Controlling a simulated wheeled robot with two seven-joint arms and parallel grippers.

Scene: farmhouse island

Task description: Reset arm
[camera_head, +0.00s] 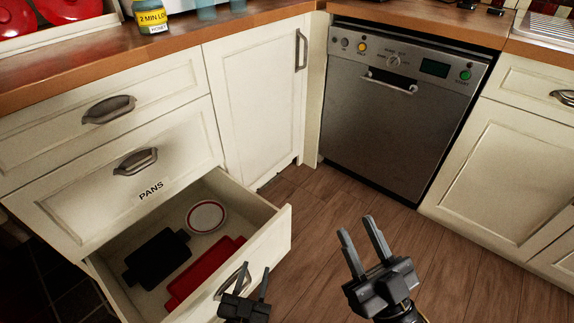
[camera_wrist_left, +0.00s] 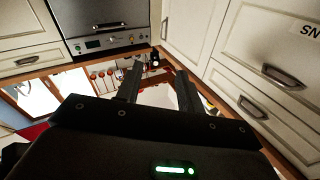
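My left gripper (camera_head: 257,270) is at the bottom of the head view, in front of the open drawer (camera_head: 272,240). Its two fingers are apart, and the left wrist view shows nothing between the fingertips (camera_wrist_left: 160,75). In the head view it overlaps the lower part of the drawer's metal handle (camera_head: 232,279); I see no grasp on it. My right gripper (camera_head: 358,226) is to the right, over the wooden floor, with its fingers apart and empty. Both grippers point up and away in the head view.
The drawer holds a black pan (camera_head: 157,259), a red pan (camera_head: 205,272) and a round white dish with a red rim (camera_head: 206,217). The dishwasher (camera_head: 398,110) stands shut behind. Cabinets (camera_head: 505,165) line the right. The floor (camera_head: 330,205) between is clear.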

